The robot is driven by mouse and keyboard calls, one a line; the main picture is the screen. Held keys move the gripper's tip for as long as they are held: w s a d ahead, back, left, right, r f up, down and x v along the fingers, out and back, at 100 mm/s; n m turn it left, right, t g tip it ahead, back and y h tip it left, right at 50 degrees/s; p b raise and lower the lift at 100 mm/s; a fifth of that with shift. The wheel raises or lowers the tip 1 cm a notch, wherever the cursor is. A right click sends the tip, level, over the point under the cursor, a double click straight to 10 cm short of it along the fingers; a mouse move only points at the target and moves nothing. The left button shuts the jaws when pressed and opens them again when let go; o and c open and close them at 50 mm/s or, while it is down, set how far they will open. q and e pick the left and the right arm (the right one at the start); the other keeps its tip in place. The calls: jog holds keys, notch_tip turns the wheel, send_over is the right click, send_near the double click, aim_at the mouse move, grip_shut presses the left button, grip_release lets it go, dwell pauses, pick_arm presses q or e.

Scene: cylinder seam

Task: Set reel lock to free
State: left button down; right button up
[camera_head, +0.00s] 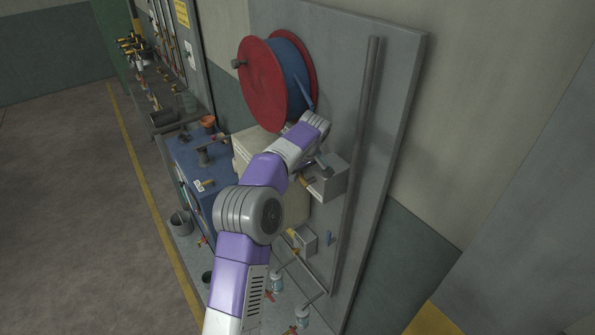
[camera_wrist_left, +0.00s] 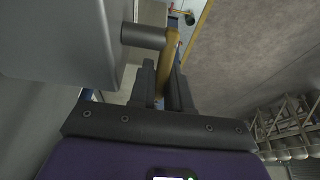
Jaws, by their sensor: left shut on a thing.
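The reel (camera_head: 262,82) has a red flange and blue hose and hangs high on the grey wall panel. Below it, a grey box (camera_head: 335,182) is fixed to the panel; I take it for the reel lock. In the left wrist view the box (camera_wrist_left: 70,40) fills the upper left. A grey shaft (camera_wrist_left: 143,35) runs from it to a yellow lever (camera_wrist_left: 170,50). My left gripper (camera_wrist_left: 165,80) is shut on this lever. In the head view the left gripper (camera_head: 310,170) is at the box, partly hidden by my arm. My right gripper does not show.
A vertical grey pipe (camera_head: 361,150) runs close to the right of the box. A smaller grey box (camera_head: 303,242) with a yellow handle sits below. A blue cabinet (camera_head: 195,165) stands at the left. The floor (camera_head: 70,220) further left is clear.

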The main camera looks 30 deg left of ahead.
aim_at(302, 177)
pick_arm(q)
jog(key=c, duration=1.2)
grip_release()
jog(key=shift+o, duration=0.2)
jog(key=v, duration=0.7)
jog(key=shift+d+r, duration=0.15)
jog(key=shift+r, duration=0.15)
jog(key=shift+s+f, duration=0.1)
